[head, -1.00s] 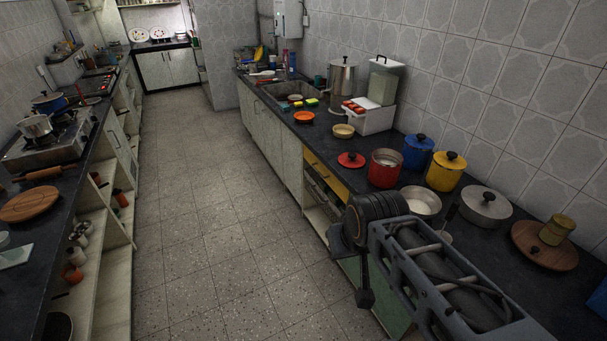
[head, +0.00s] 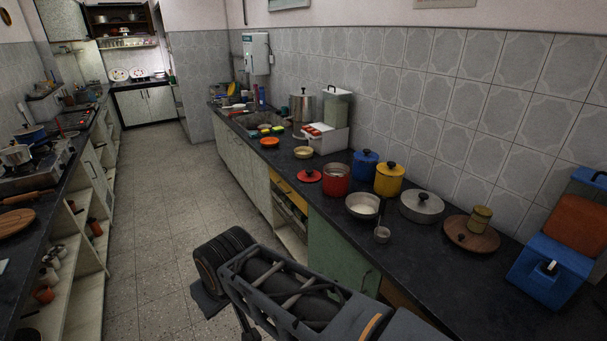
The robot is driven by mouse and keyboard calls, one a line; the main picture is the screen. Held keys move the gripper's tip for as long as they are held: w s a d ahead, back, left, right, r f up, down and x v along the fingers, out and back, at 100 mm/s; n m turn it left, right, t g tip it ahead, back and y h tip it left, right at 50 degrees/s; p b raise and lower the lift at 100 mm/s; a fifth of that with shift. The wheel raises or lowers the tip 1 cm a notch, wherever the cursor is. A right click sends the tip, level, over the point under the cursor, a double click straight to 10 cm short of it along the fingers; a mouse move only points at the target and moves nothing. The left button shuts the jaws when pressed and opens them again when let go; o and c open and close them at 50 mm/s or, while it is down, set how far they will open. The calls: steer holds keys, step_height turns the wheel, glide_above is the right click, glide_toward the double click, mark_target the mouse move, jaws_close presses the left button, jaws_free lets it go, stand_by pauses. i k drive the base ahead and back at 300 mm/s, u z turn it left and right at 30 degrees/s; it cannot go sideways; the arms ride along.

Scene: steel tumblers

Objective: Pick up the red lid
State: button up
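The red lid (head: 309,175) has a dark knob and lies knob up on the dark countertop (head: 437,257), near its front edge. It is just left of the open red pot (head: 336,181), with a small gap or none; I cannot tell which. My arm's dark round joint and grey link are in the lower middle of the head view, in front of the counter and well short of the lid. My gripper's fingers do not show.
Behind the red pot stand a blue pot (head: 365,166) and a yellow pot (head: 389,180). A metal bowl (head: 362,206), a grey lidded pan (head: 422,208) and a blue container (head: 550,270) stand to the right. A bowl (head: 304,153) sits behind the lid. The floor aisle (head: 165,200) is clear.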

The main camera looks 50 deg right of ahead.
mark_target(309, 176)
steer(key=z, duration=0.1)
steer(key=i, duration=2.05)
steer(key=z, duration=0.9)
steer(key=i, duration=1.2)
steer(key=z, duration=1.6)
steer(key=i, duration=0.65)
steer(key=z, duration=0.55)
